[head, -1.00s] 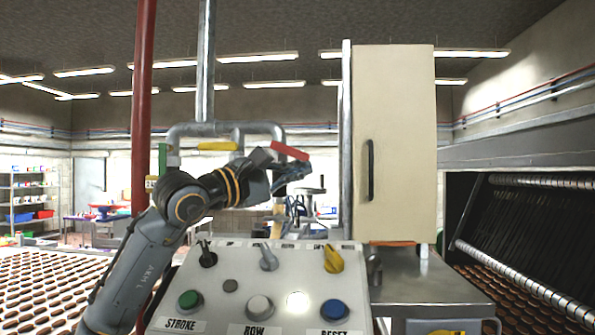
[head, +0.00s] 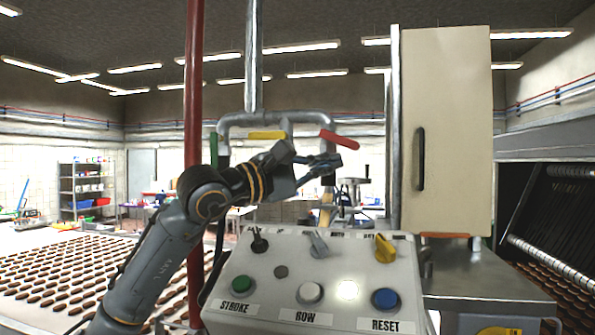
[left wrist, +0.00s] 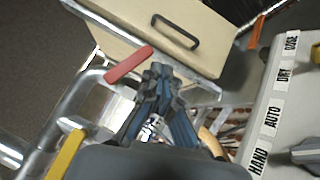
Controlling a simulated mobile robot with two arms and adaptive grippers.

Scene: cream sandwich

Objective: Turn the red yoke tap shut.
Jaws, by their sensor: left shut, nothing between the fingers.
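The red yoke tap handle (head: 339,139) sits at the right end of the grey overhead pipe, tilted down to the right. In the left wrist view the red handle (left wrist: 128,63) lies just left of the fingertips. My left gripper (head: 333,163) is shut and empty, just below the red handle in the head view. It also shows in the left wrist view (left wrist: 158,72), with a small gap seeming to part it from the handle. I cannot tell for certain whether they touch. My right gripper is not in view.
A yellow handle (head: 267,135) and a green handle (head: 213,150) are on the same pipework. The control panel (head: 260,262) with knobs and buttons stands below my left arm. A cream cabinet (head: 455,130) is to the right. A red vertical pipe (head: 194,100) stands behind my arm.

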